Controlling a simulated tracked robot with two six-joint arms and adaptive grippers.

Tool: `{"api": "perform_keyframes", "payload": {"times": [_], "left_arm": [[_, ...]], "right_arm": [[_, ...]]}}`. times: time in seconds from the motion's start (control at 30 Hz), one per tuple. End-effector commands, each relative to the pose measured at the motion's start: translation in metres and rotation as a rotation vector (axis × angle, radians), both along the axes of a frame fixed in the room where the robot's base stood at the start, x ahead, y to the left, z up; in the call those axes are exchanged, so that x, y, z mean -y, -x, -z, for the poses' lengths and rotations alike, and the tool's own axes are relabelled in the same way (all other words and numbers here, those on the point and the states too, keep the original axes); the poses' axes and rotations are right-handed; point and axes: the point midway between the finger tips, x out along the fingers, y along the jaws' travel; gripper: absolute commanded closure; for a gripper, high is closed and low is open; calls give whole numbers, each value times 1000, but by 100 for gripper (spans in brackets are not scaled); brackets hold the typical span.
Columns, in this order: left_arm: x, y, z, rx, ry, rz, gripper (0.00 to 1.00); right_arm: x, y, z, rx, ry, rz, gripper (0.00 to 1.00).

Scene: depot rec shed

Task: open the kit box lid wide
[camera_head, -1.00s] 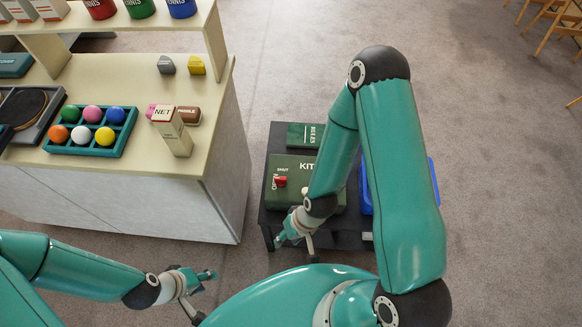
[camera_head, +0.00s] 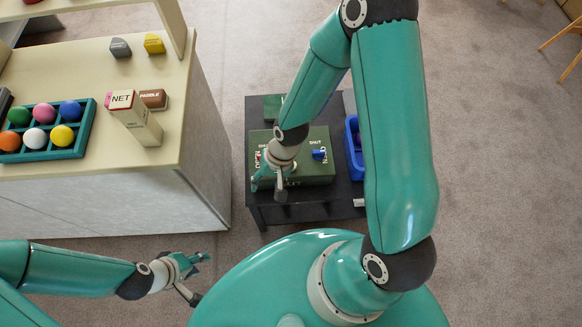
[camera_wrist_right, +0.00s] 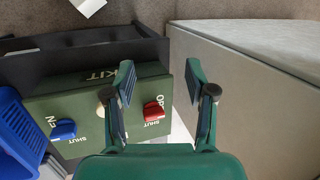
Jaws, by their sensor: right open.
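The green kit box (camera_head: 318,172) sits on a low black table with its lid down. In the right wrist view, its top (camera_wrist_right: 85,103) bears a red latch (camera_wrist_right: 153,111), a blue latch (camera_wrist_right: 63,130) and a pale knob (camera_wrist_right: 102,112) partly behind a finger. OPEN and SHUT labels stand by the latches. My right gripper (camera_head: 268,180) is over the left part of the box in the head view. In its wrist view the fingers (camera_wrist_right: 159,72) are apart, with the red latch showing between them and nothing held. My left gripper (camera_head: 196,276) is open and empty, away from the box.
The black table (camera_head: 290,213) has little bare surface. A blue bin (camera_head: 354,160) stands right of the box, and a green RULES item (camera_head: 273,106) lies behind it, partly hidden by my arm. A counter (camera_head: 185,120) with a ball tray (camera_head: 87,130) and a NET box (camera_head: 138,121) stands left.

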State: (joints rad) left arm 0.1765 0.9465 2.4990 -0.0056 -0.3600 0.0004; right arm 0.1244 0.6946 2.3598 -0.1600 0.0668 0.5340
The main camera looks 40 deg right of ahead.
Motion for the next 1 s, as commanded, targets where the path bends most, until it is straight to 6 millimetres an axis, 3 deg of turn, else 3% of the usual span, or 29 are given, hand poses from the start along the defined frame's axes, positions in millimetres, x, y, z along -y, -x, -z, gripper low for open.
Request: {"api": "perform_keyframes", "payload": {"times": [0.03, 0.2, 0.4, 0.53, 0.77, 1.0], "left_arm": [[0, 0, 26, 0, 0, 0, 60], [0, 0, 64, 0, 0, 0, 60], [0, 0, 90, 0, 0, 0, 60], [0, 0, 95, 0, 0, 0, 60], [0, 0, 99, 0, 0, 0, 60], [0, 0, 109, 0, 0, 0, 60]], "right_arm": [[8, -16, 3, -13, 17, 74, 45], [47, -39, -34, -109, 129, 374, 45], [91, -42, -78, -147, 260, 690, 45], [105, -39, -93, -155, 300, 800, 45], [108, -37, -77, -161, 313, 827, 45], [108, -36, -27, -165, 313, 825, 45]]}}
